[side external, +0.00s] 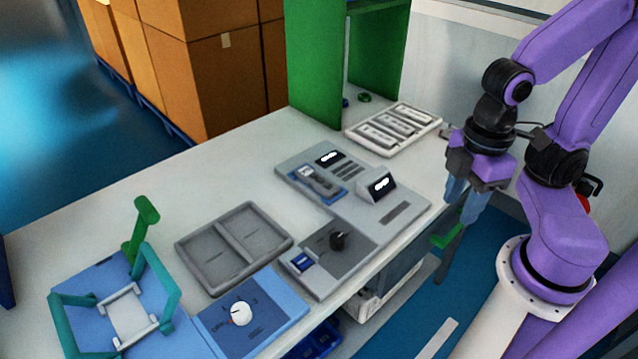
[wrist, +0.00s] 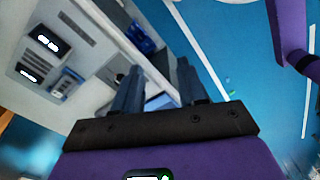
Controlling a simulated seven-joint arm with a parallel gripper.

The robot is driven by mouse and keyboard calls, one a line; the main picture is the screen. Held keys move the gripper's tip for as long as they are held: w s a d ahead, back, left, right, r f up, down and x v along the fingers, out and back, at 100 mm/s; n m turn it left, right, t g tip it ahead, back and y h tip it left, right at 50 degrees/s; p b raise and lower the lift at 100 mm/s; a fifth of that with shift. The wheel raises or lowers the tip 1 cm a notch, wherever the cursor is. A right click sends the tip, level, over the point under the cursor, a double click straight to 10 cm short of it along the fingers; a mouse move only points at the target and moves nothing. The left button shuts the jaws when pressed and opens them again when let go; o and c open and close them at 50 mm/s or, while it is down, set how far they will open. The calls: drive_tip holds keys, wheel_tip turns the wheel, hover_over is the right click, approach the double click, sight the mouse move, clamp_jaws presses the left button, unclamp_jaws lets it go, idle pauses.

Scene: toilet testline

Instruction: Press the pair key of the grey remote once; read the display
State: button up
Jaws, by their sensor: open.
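The grey remote (side external: 318,182) lies on a blue pad on a grey test panel (side external: 352,212). It also shows small in the wrist view (wrist: 66,84); its keys are too small to tell apart. A raised display box (side external: 377,187) with lit white characters stands right of the remote. A second lit display (side external: 329,157) lies flat behind the remote. I cannot read either one. My gripper (side external: 466,203) is open and empty, past the right edge of the table, well apart from the remote. Its two fingers (wrist: 158,85) also show in the wrist view.
A tray with white-framed parts (side external: 393,129) lies behind the panel, near a green stand (side external: 325,70). A grey two-part tray (side external: 234,247), a black-knob panel (side external: 335,254), a white-dial panel (side external: 250,314) and a teal-framed fixture (side external: 85,325) occupy the front left.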

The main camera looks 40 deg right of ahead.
clamp_jaws()
idle(1.4)
